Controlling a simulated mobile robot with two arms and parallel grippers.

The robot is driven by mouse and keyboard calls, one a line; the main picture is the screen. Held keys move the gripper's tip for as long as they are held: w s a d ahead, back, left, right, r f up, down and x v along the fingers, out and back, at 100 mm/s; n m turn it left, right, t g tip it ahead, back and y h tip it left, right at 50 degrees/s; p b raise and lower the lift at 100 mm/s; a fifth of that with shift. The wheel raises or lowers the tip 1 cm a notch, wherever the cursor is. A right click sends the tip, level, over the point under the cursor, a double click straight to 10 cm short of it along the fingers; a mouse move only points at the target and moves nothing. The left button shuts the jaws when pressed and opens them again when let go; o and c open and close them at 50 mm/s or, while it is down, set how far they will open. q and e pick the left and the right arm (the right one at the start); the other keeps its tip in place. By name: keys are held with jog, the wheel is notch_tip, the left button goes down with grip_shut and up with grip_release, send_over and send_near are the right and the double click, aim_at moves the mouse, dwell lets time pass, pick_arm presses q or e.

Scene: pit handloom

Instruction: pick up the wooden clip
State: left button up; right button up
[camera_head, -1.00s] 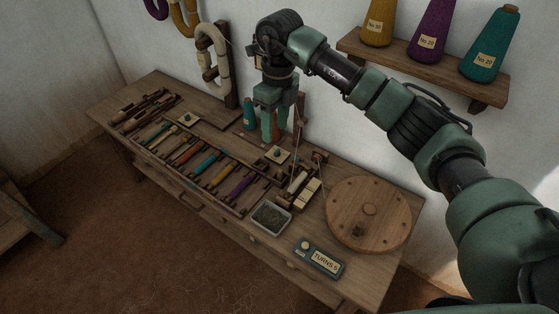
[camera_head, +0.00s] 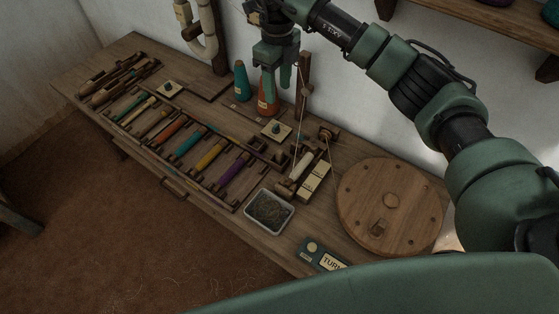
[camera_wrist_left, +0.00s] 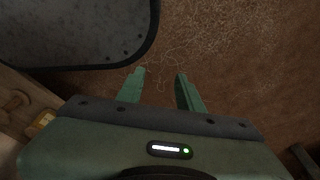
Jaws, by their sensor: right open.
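My left gripper (camera_wrist_left: 160,76) is open and empty above the brown floor in the left wrist view.
Several coloured bobbins lie in a rack (camera_head: 234,208) along the bench. A teal cone (camera_head: 241,80), a post (camera_head: 303,85), a tray of dark bits (camera_head: 270,211) and a labelled counter (camera_head: 324,257) stand around. A wall shelf (camera_head: 460,30) is at upper right.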

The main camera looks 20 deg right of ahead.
jog(key=b, duration=1.8)
send_over(280, 152)
jog(key=f, duration=1.9)
jog(key=shift+w+a+f, duration=0.2)
jog(key=shift+w+a, duration=0.05)
jog(key=shift+w, duration=0.1)
jog(key=shift+f, duration=0.55)
jog(key=f, duration=0.7)
jog(key=shift+s+d, duration=0.2)
jog(key=shift+s, duration=0.1)
pick_arm(q)
jog(key=w+d+f, duration=0.1)
jog(key=w+f, duration=0.6)
jog(key=w, duration=0.3)
jog(key=shift+d+f+t, duration=0.3)
jog(key=shift+t, duration=0.1)
pick_arm(e)
grip_shut()
